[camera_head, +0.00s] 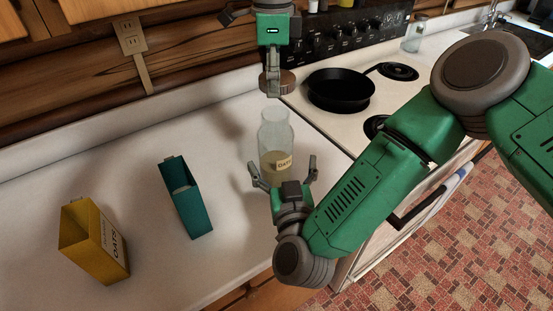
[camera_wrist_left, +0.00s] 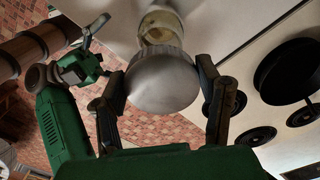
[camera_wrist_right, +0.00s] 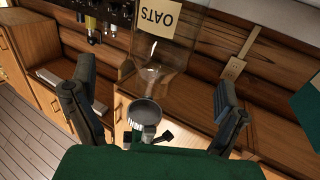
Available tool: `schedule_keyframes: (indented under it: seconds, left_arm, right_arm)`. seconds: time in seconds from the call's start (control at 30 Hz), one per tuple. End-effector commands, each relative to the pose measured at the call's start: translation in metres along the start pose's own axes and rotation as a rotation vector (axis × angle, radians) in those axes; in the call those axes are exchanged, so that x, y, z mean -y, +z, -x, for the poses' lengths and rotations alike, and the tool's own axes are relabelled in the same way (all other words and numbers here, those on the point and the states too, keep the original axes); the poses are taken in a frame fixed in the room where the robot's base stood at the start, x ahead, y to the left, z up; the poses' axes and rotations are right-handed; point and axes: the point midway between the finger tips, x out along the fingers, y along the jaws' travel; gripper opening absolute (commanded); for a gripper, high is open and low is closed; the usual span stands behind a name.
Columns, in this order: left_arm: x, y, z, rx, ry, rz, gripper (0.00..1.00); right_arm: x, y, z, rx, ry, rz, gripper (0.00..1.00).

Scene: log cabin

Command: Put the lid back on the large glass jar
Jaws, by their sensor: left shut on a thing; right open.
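The large glass jar (camera_head: 276,135) stands upright and open on the counter, with an OATS label and some contents low inside. My left gripper (camera_head: 273,88) is shut on the round lid (camera_head: 287,82) above the jar. In the left wrist view the lid (camera_wrist_left: 162,82) sits between the fingertips, with the jar (camera_wrist_left: 160,25) beyond it. The lid (camera_wrist_right: 145,110) is apart from the jar's mouth in the right wrist view, where the picture is inverted. My right gripper (camera_head: 283,172) is open at the front of the jar (camera_wrist_right: 160,50), fingers spread to either side.
A yellow oats box (camera_head: 90,240) and an open teal box (camera_head: 186,200) stand on the counter to the left. A black pan (camera_head: 340,90) sits on the stove behind right. A small glass jar (camera_head: 414,35) stands on the stove's far side. The counter between boxes and jar is clear.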

Motion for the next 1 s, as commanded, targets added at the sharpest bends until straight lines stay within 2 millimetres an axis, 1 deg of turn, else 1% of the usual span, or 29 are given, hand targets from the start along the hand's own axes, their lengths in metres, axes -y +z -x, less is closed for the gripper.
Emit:
schedule_keyframes:
  seconds: [0.03,0.2,0.4,0.57,0.83,0.87,0.9,0.97,1.0]
  left_arm:
    - [0.0,0.001,0.0,0.0,0.0,0.0,0.43]
    - [0.0,0.001,0.0,0.0,0.0,0.001,0.43]
    - [-0.001,0.001,0.0,-0.001,-0.001,0.001,0.43]
    - [0.0,0.001,0.0,0.0,-0.001,0.001,0.43]
    - [-0.001,0.001,0.0,0.0,-0.001,0.001,0.43]
    - [-0.001,0.001,0.0,0.0,-0.001,0.001,0.43]
    - [-0.001,0.001,0.0,0.0,-0.001,0.0,0.43]
    - [-0.001,0.001,0.0,0.0,-0.001,0.0,0.43]
    - [-0.001,0.001,0.0,0.0,0.0,0.0,0.43]
  right_arm:
    - [-0.001,-0.001,-0.011,-0.003,0.003,0.0,0.94]
    - [0.0,-0.001,-0.042,-0.003,0.003,0.0,0.94]
    - [0.001,0.0,-0.064,-0.001,0.0,0.001,0.94]
    - [0.0,0.0,-0.071,0.0,0.0,0.001,0.94]
    - [0.0,0.0,-0.072,0.0,-0.001,0.001,0.94]
    - [0.0,0.0,-0.072,0.0,-0.001,0.001,0.84]
    - [0.0,0.0,-0.072,0.0,-0.001,0.001,0.7]
    - [0.0,0.0,-0.072,0.0,-0.001,0.001,0.49]
    - [0.0,0.0,-0.072,0.0,0.0,0.001,0.34]
